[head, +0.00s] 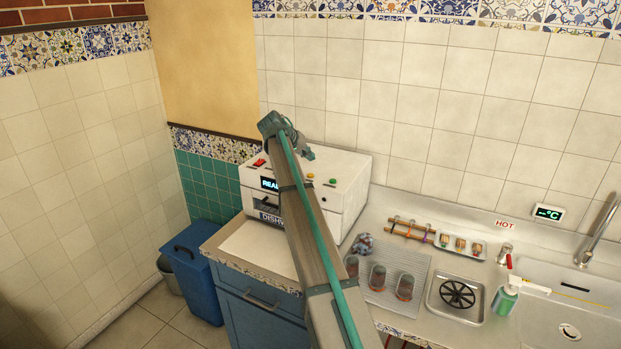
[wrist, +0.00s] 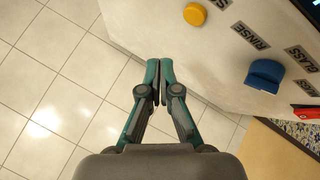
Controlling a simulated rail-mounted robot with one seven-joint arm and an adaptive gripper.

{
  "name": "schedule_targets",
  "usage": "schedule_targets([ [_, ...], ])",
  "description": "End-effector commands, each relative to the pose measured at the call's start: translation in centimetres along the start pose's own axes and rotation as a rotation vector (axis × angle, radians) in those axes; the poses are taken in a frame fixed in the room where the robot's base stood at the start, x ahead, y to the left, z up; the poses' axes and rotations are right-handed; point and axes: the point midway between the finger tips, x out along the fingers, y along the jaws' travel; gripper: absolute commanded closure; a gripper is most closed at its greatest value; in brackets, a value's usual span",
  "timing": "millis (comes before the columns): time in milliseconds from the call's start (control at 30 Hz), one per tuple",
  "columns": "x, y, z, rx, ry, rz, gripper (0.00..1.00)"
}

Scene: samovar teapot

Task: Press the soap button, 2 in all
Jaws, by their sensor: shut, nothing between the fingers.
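A white dishwasher (head: 345,180) stands on the counter. Its sloped panel has a yellow button (head: 310,176) and a green button (head: 333,181). The wrist view shows the yellow button (wrist: 194,14) at the top, beside a cut-off label, a RINSE label (wrist: 250,35), and a blue knob (wrist: 265,76). No readable label says soap; the green button is out of the wrist view. My gripper (wrist: 160,70) is shut and empty, apart from the yellow button. In the head view my arm partly hides the panel, and the gripper (head: 307,153) shows small above the machine.
A red switch (wrist: 306,113) sits by the panel's edge. A blue bin (head: 195,275) stands on the floor.

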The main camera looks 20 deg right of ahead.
Motion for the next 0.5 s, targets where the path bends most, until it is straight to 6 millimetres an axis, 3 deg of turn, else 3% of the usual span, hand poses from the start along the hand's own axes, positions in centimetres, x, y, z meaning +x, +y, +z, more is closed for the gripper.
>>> schedule_targets([
  [200,2.1,-1.5,1.6,-0.001,-0.001,0.0,1.0],
  [500,2.9,-2.1,2.1,0.0,0.0,0.0,1.0],
])
